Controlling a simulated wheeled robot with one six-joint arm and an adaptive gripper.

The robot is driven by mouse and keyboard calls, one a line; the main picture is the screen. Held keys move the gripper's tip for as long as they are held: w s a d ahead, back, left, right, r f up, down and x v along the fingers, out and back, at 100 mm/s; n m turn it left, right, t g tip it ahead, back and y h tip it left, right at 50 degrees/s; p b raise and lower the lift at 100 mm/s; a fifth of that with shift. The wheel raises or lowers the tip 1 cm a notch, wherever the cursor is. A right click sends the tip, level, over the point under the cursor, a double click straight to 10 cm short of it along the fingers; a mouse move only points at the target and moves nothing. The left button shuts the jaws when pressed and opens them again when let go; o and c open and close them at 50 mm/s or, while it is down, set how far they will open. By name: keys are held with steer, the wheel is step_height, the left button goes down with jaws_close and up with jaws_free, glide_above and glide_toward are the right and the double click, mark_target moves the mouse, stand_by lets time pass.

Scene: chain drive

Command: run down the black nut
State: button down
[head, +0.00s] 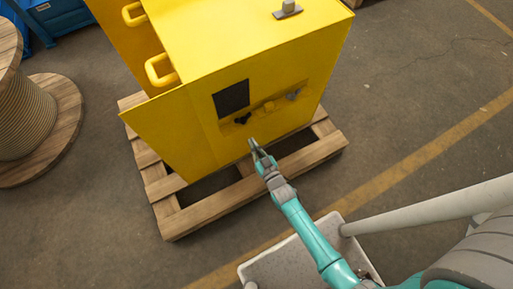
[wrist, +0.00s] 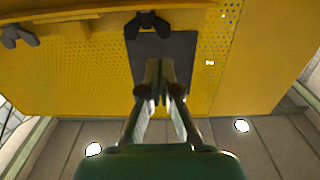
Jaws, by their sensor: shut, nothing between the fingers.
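The black nut (head: 242,118) is a small dark winged piece on the front face of the yellow cabinet (head: 190,140), below a dark square panel (head: 231,97). In the wrist view the black nut (wrist: 147,22) shows at the top, beyond my fingertips, with the dark panel (wrist: 178,48) behind them. My gripper (head: 252,143) is shut and empty, just below the black nut in the head view. In the wrist view its fingertips (wrist: 159,72) are close together and appear apart from the nut. The nut's thread is not visible.
A grey winged piece (head: 294,95) sits to the right on the same face; it also shows in the wrist view (wrist: 18,36). The cabinet stands on a wooden pallet (head: 165,207). A cable spool (head: 27,118) stands at left. Open floor lies to the right.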

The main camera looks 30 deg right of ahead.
glide_toward(231, 115)
steer(key=w, duration=0.1)
steer(key=w+d, duration=0.1)
steer(key=w, duration=0.1)
steer(key=shift+w+d, duration=0.35)
steer(key=shift+d, duration=0.05)
steer(key=shift+w+a, duration=0.4)
steer(key=shift+a, duration=0.1)
stand_by(1.2)
steer(key=shift+w+a, duration=0.15)
steer(key=shift+w, duration=0.1)
steer(key=shift+w+a, duration=0.25)
steer(key=shift+w, duration=0.85)
